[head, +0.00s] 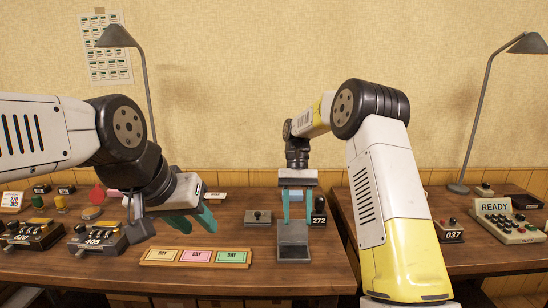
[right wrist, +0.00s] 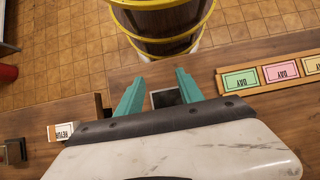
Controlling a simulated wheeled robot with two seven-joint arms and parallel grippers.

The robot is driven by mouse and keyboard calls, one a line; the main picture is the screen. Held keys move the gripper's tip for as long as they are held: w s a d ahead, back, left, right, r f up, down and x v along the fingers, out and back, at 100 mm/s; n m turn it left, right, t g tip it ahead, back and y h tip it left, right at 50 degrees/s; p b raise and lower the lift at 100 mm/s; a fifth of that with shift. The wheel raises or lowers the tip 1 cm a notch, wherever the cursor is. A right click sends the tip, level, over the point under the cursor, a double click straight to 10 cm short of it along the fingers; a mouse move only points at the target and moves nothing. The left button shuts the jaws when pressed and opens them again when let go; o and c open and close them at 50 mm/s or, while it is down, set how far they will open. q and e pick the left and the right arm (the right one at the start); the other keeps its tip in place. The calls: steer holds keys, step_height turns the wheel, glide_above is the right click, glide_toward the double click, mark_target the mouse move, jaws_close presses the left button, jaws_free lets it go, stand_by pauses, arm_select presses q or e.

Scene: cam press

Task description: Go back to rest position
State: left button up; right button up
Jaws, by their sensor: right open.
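My left gripper (head: 190,220) has two teal fingers spread apart and nothing visible between them. It hangs low over the left table, behind the card tray, tilted down to the right. My right gripper (head: 297,208) points straight down with its teal fingers apart, above the back of a dark grey flat plate (head: 293,254). Its fingers also show in the right wrist view (right wrist: 158,90), open, with the plate between and below them. I see nothing held there. Whether the fingertips touch the plate device is unclear.
A wooden tray (head: 147,263) holds yellow, pink and green DAY cards. Lever boxes marked 620 (head: 33,234) and 405 (head: 97,239) stand at left. A 272 counter (head: 319,216) stands close beside my right gripper. The right table carries a READY keypad (head: 507,221) and a lamp (head: 489,110).

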steer(key=s+d+r+t+y, duration=0.1)
steer(key=s+d+r+t, duration=0.15)
steer(key=s+r, duration=0.3)
steer(key=s+d+r+t, duration=0.2)
steer(key=s+r+t, duration=0.2)
steer(key=r, duration=0.2)
steer(key=s+d+r+t+y, duration=0.1)
steer(key=s+d+t, duration=0.2)
steer(key=s, duration=0.9)
steer(key=t, duration=0.3)
steer(key=shift+s+n, duration=0.25)
steer(key=shift+n, duration=0.05)
